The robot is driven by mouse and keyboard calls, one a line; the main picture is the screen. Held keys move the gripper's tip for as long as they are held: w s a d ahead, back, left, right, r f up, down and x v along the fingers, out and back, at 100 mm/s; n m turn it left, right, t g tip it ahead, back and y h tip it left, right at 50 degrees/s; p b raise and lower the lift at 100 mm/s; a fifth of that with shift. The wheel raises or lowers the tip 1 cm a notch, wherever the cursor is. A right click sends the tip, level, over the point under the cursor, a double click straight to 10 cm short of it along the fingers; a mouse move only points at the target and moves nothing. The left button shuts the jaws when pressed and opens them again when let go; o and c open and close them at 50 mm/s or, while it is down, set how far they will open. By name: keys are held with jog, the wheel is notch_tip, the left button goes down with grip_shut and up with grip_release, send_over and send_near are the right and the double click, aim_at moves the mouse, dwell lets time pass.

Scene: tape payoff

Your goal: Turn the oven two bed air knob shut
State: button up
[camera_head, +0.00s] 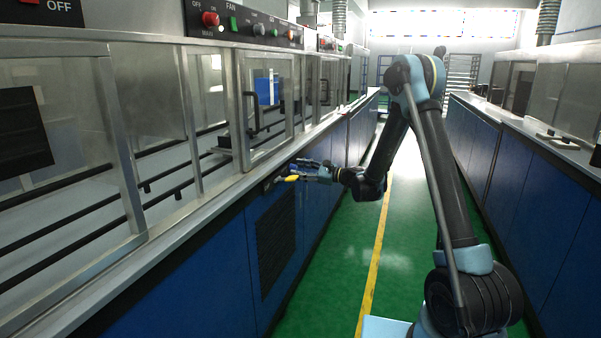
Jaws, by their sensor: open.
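A small yellow handle (291,178) sticks out near the top of the blue cabinet front on the left, just under the counter edge. It looks like the bed air knob, but no label on it is readable. My gripper (302,170) is open beside it, reaching in from the right with its fingers pointing left. The fingertips are very close to the yellow handle. I cannot tell whether they touch it or are around it.
A glazed oven line (215,110) with metal frames and black pull handles runs along the left. A control panel (245,22) marked FAN sits above it. Blue cabinets (520,175) line the right. The green aisle floor (345,285) is clear.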

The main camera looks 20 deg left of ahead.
jog(key=shift+a, duration=0.45)
grip_shut()
